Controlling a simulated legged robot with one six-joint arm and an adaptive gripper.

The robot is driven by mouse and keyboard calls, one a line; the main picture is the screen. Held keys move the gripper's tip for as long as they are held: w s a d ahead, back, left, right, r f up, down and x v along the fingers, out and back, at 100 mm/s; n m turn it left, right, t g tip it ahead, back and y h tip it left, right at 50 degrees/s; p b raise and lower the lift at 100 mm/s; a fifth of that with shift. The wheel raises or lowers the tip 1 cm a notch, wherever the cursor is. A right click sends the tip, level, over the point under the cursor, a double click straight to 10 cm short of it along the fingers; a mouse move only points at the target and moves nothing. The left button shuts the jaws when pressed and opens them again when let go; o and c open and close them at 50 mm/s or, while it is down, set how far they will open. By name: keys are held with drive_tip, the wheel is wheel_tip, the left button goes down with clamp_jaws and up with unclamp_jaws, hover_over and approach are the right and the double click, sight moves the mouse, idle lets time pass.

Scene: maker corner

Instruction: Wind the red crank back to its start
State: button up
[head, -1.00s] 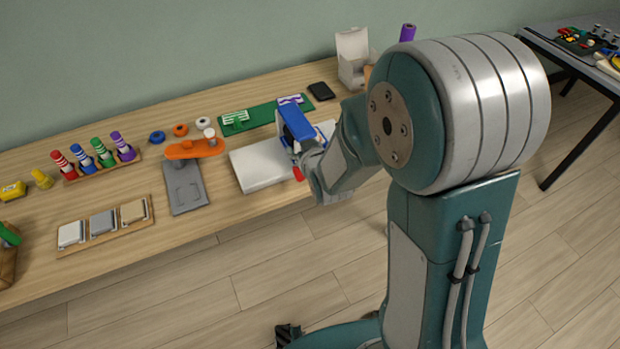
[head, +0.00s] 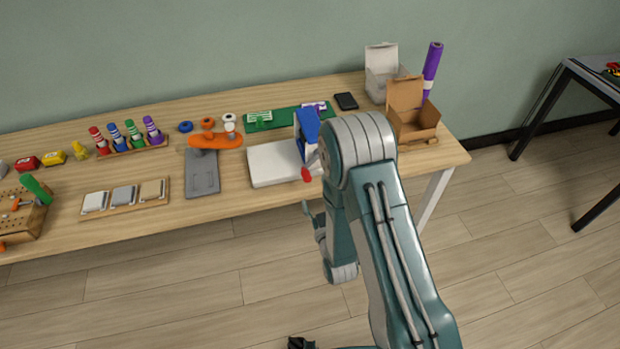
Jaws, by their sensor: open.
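The red crank knob (head: 306,174) shows at the front of a blue device (head: 307,126), which stands at the right end of a white base (head: 270,164) on the workbench. My arm's elbow covers the right side of the device and part of the base. My gripper (head: 308,212) is open, below the knob and in front of the bench edge, apart from the crank. Only a small part of its fingers shows; nothing is seen in it. The crank's arm is too small and partly hidden to tell its exact angle.
The wooden bench (head: 235,205) runs along the wall. Left of the base are a grey plate (head: 202,178) and an orange piece (head: 215,141). Behind it lies a green mat (head: 284,117). An open cardboard box (head: 415,122) stands to the right. The floor in front is clear.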

sight(309, 180)
drive_tip(key=x, duration=0.8)
drive_tip(key=shift+w+d, duration=0.1)
drive_tip(key=shift+w, duration=0.3)
drive_tip(key=shift+a, duration=0.25)
drive_tip(key=shift+a, duration=0.1)
drive_tip(key=c, duration=0.9)
clamp_jaws()
